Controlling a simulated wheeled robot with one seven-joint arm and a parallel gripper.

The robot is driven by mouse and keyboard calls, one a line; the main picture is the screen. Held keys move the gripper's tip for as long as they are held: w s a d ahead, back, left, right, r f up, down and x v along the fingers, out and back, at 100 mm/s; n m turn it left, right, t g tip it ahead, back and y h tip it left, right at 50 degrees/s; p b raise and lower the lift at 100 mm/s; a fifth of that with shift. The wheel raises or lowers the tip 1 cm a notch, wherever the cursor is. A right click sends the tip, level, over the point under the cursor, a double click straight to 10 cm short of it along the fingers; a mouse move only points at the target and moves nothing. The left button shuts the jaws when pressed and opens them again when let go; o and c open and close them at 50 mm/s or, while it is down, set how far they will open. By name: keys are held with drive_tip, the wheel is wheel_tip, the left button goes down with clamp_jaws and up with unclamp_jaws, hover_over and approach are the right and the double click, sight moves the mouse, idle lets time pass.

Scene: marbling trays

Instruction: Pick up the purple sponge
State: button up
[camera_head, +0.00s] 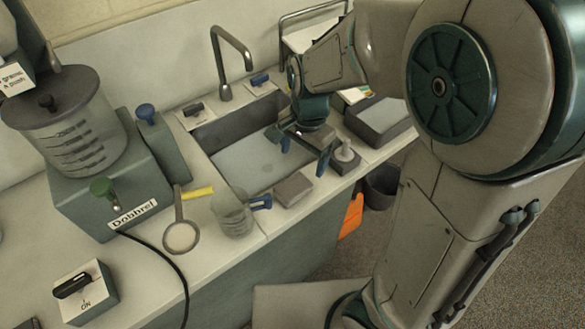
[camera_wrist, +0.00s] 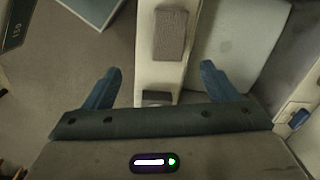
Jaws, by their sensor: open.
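The sponge (camera_head: 293,190) is a dull grey-purple block lying flat on the narrow front strip of the counter, before the sink. It shows whole in the wrist view (camera_wrist: 172,34), near the top and beyond my fingertips. My gripper (camera_head: 303,155) is open and empty, above the sink's front right part in the head view. In the wrist view my gripper (camera_wrist: 160,70) has its two blue fingers spread on either side of the counter strip, with the sponge ahead of the gap and apart from both fingers.
The sink (camera_head: 245,160) lies behind the sponge, with a tall faucet (camera_head: 232,62). A soap dispenser (camera_head: 345,158) stands to the right, a clear jug (camera_head: 232,213) with a blue handle to the left. A dark bin (camera_head: 381,187) is on the floor. The counter's front edge is close to the sponge.

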drive_tip(key=w+a+m+p, duration=0.1)
drive_tip(key=a+m, duration=0.1)
drive_tip(key=a, duration=0.1)
hover_over(293, 185)
drive_tip(key=shift+h, duration=0.3)
drive_tip(key=f, duration=0.8)
drive_tip(key=shift+a, duration=0.2)
drive_tip(key=shift+d+f, duration=0.2)
drive_tip(key=shift+f, duration=2.75)
drive_tip(key=c, duration=0.8)
